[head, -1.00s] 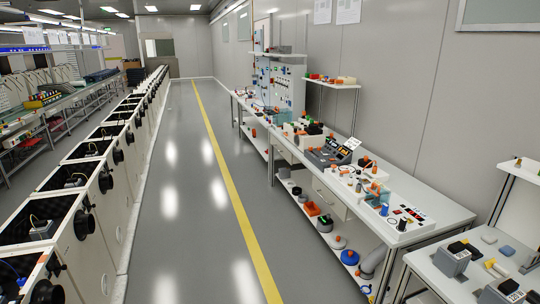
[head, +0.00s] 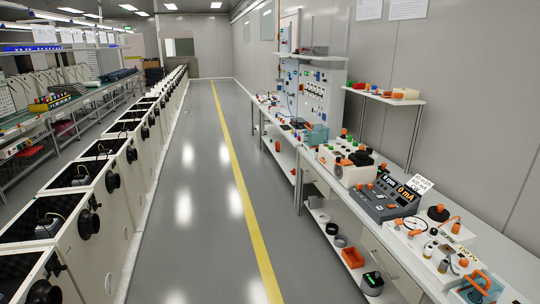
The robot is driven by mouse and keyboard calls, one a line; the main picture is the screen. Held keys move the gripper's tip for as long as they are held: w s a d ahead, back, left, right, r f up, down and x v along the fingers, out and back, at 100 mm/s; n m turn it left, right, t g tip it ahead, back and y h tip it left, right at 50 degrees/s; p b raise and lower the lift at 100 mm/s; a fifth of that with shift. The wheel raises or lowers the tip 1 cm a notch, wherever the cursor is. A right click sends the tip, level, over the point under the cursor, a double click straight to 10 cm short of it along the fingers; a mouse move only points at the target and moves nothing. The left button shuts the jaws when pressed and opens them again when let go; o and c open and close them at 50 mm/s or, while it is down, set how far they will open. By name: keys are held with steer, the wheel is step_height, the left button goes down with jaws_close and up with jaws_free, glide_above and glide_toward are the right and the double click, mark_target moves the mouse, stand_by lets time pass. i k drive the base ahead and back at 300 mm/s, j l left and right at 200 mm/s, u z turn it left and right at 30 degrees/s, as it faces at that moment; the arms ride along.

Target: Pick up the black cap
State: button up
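I cannot tell for sure which thing is the black cap. A black round piece with a small orange top (head: 438,213) sits on the right-hand bench, beyond a small white panel. Smaller dark pieces on that bench are too small to make out. Black round knobs (head: 112,182) stick out from the fronts of the white cabinets on the left. My gripper is not in view.
A long white bench (head: 398,262) runs along the right wall, with a grey meter box (head: 385,197) and a lower shelf (head: 332,238) holding parts. White open-topped cabinets (head: 75,236) line the left. The grey floor aisle (head: 190,215) with a yellow line (head: 237,170) is clear.

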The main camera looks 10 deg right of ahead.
mark_target(438, 214)
steer(key=i+z, duration=0.25)
steer(key=i, duration=0.25)
steer(key=i+j+z, duration=0.15)
steer(key=i+z, duration=0.15)
steer(key=i, duration=0.25)
steer(key=i+j+z, duration=0.25)
steer(key=i, duration=0.25)
steer(key=i+l+z, duration=0.15)
steer(key=i+z, duration=0.55)
steer(key=z, duration=0.15)
steer(key=i+j+z, duration=0.1)
steer(key=i+z, duration=0.35)
steer(key=i+j+z, duration=0.25)
steer(key=z, duration=0.15)
